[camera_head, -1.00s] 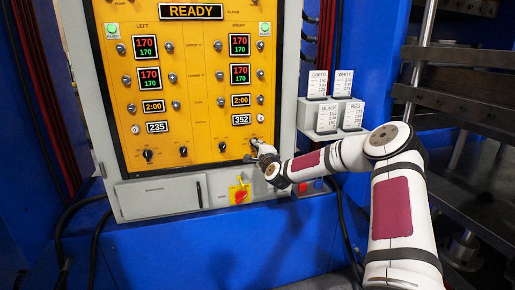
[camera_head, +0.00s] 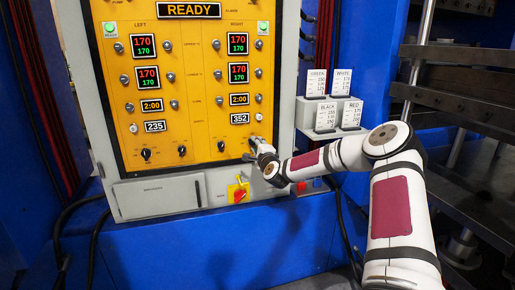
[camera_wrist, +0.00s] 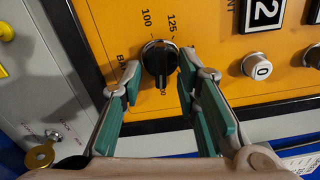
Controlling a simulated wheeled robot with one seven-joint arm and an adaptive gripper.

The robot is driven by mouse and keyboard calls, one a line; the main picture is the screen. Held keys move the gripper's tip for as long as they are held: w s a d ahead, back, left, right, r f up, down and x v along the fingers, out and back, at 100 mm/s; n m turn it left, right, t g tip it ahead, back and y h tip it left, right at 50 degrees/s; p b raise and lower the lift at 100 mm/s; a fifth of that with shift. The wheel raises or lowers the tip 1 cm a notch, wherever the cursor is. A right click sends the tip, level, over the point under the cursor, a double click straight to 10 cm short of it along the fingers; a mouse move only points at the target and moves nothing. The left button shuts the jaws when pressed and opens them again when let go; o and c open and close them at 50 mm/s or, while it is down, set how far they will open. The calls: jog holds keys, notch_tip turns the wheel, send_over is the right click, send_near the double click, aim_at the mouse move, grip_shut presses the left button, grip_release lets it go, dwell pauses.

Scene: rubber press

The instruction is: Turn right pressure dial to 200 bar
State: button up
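The black pressure dial (camera_wrist: 159,62) is on the yellow panel in the wrist view, with its grip bar roughly upright in the picture. The marks 100 and 125 show above it; other marks are partly hidden, and I cannot read its exact setting. My gripper (camera_wrist: 159,76) is open, with its green-padded fingers on either side of the dial and small gaps visible. In the head view, my gripper (camera_head: 256,149) is at the rightmost dial of the bottom row and hides most of it.
The yellow panel (camera_head: 200,110) carries displays, smaller knobs and other black dials (camera_head: 222,146). A red and yellow switch (camera_head: 239,192) is below my gripper. Labelled cards (camera_head: 335,100) stand to the right.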

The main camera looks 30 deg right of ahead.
jog(key=v, duration=1.2)
